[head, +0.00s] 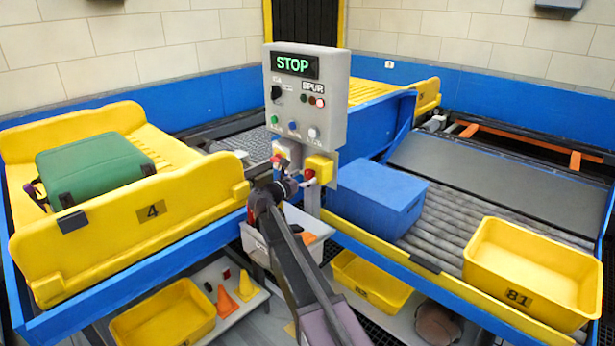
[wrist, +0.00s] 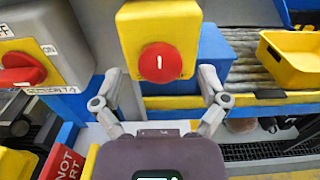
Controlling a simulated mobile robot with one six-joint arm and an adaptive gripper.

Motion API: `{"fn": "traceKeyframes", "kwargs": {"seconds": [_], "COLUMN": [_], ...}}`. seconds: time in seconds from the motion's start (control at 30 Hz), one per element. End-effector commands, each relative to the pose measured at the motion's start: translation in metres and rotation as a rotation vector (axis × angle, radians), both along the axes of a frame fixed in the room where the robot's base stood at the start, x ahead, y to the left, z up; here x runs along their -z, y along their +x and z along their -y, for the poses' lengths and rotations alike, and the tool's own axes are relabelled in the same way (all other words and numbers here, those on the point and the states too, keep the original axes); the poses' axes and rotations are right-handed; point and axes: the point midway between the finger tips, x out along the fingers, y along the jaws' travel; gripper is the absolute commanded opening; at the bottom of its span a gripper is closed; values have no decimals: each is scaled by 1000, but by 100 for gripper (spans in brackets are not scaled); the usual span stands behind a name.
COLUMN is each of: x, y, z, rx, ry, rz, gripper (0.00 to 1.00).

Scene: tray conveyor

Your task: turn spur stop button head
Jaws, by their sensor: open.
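The spur stop button head is a round red knob (head: 309,174) on a yellow box (head: 321,166) below the control panel. In the wrist view the red head (wrist: 161,63) faces me, with a short upright white mark, on the yellow box (wrist: 158,20). My gripper (wrist: 160,76) is open, with one finger on each side of the head and space between them and it. Whether the fingertips reach its depth I cannot tell. In the head view my gripper (head: 297,182) is just below and left of the button, partly hidden by my arm.
The grey panel (head: 335,120) shows green STOP and a SPUR label with lamps. A red ON/OFF switch (wrist: 22,75) on a grey box is close left of the button. A blue box (head: 378,198) and yellow tray 81 (head: 533,270) are on the right rollers; a green suitcase (head: 92,165) is left.

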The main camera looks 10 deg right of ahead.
Motion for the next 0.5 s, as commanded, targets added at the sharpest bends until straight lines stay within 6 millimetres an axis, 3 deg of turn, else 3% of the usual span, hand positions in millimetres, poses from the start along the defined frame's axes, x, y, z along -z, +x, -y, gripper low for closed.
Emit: {"fn": "traceKeyframes", "kwargs": {"seconds": [0.2,0.5], "x": [0,0], "y": [8,8], "z": [11,12], "rx": [1,0], "ry": [0,0], "rz": [0,0], "gripper": [93,93]}}
